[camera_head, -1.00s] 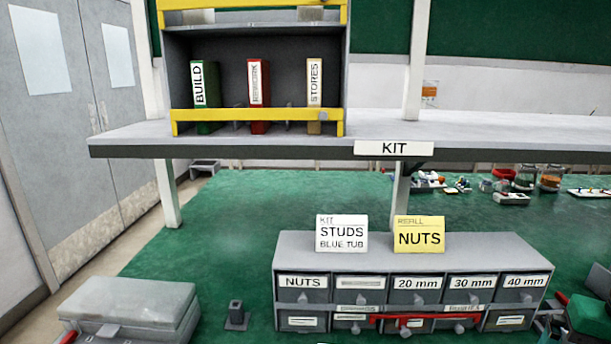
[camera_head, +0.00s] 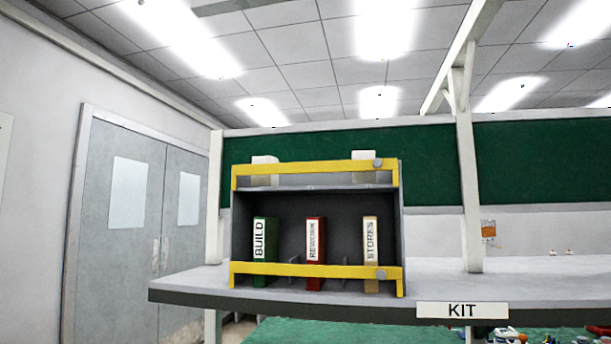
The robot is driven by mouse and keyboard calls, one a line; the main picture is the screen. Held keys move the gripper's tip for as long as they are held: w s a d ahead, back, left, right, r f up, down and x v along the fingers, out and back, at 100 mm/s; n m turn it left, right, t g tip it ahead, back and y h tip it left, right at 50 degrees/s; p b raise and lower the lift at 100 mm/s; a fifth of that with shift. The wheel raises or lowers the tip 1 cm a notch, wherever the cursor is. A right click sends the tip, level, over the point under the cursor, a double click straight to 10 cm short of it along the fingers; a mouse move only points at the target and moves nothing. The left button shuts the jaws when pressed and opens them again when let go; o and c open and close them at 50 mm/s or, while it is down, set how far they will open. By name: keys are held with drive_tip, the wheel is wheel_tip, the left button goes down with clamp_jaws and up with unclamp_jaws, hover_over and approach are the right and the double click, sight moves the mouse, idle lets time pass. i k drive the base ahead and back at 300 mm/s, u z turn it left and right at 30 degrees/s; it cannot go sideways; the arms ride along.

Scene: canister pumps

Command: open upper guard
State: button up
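The upper guard (camera_head: 310,168) is a yellow bar across the front of the top level of a dark grey shelf unit (camera_head: 402,225). It is level and closed across the front, with a grey knob (camera_head: 377,163) near its right end. A similar yellow lower guard (camera_head: 315,271) crosses the bottom level, with its own grey knob (camera_head: 381,274) at the right. Behind the upper guard, pale items (camera_head: 264,170) are partly hidden. My gripper is not in view.
Green BUILD (camera_head: 259,240), red REWORK (camera_head: 315,240) and tan STORES (camera_head: 370,240) binders stand on the lower level. The unit rests on a raised grey shelf (camera_head: 190,284) with a KIT label (camera_head: 461,310). A white post (camera_head: 468,170) stands to the right.

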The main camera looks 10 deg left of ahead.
sight(377, 164)
drive_tip(key=z, duration=1.4)
drive_tip(key=k, duration=1.15)
drive_tip(key=u, duration=1.4)
drive_tip(key=i, duration=1)
drive_tip(key=z, duration=0.05)
